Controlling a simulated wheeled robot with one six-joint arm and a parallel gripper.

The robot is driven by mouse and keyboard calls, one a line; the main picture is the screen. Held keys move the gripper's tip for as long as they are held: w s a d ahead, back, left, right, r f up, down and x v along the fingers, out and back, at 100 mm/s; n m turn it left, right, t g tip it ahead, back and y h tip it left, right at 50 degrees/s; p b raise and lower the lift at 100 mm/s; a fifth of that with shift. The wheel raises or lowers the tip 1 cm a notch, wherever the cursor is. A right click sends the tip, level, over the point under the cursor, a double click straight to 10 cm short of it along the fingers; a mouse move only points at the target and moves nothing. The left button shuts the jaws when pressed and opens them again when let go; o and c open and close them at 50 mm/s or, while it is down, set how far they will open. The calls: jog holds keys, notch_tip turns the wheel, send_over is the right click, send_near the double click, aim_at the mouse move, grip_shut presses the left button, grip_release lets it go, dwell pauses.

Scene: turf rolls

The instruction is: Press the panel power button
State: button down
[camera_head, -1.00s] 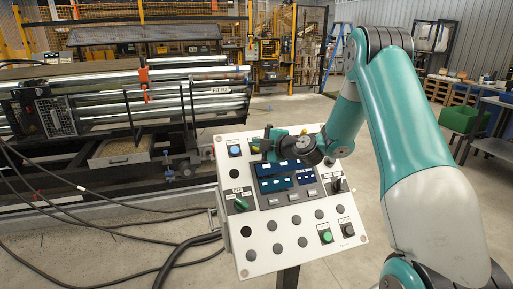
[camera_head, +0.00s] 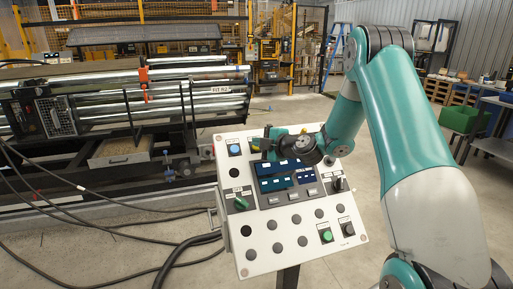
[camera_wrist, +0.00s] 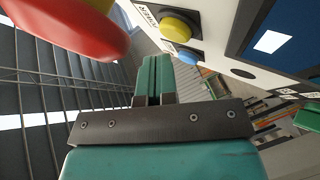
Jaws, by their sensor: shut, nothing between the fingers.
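The white control panel (camera_head: 262,230) stands tilted on a post in the head view. A blue button (camera_head: 234,149) is at its upper left, with a yellow one (camera_head: 255,144) beside it, close to my gripper (camera_head: 267,148). My gripper is at the panel's upper edge, over the area above the screen, and hides part of it. In the wrist view its green fingers (camera_wrist: 153,66) are shut and empty. The yellow button (camera_wrist: 179,24) and blue button (camera_wrist: 190,57) lie beyond the fingertips, apart from them. A partly cut-off label (camera_wrist: 147,14) is beside the yellow button; I cannot read it surely.
A large red rounded knob (camera_wrist: 70,25) is close at the wrist view's upper left. The panel has a dark blue screen (camera_head: 273,185), a green selector (camera_head: 240,203) and a green button (camera_head: 326,236). A roller machine (camera_head: 160,90) stands behind. Black cables (camera_head: 190,243) lie on the floor.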

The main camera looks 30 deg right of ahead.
jog(key=shift+w+d+f+b, duration=0.1)
jog(key=shift+w+f+b, duration=0.45)
jog(key=shift+b, duration=0.65)
dwell(0.5)
jog(key=shift+s, duration=0.2)
jog(key=shift+s+r+b, duration=0.35)
jog(key=shift+s+r, duration=0.05)
jog(key=shift+r, duration=0.2)
jog(key=shift+s+a+r+b, duration=0.2)
jog(key=shift+s+a+r, duration=0.1)
jog(key=shift+s+r, duration=0.6)
jog(key=shift+s+a+r+b, duration=0.25)
jog(key=shift+s+r, duration=0.4)
jog(key=shift+r, duration=0.4)
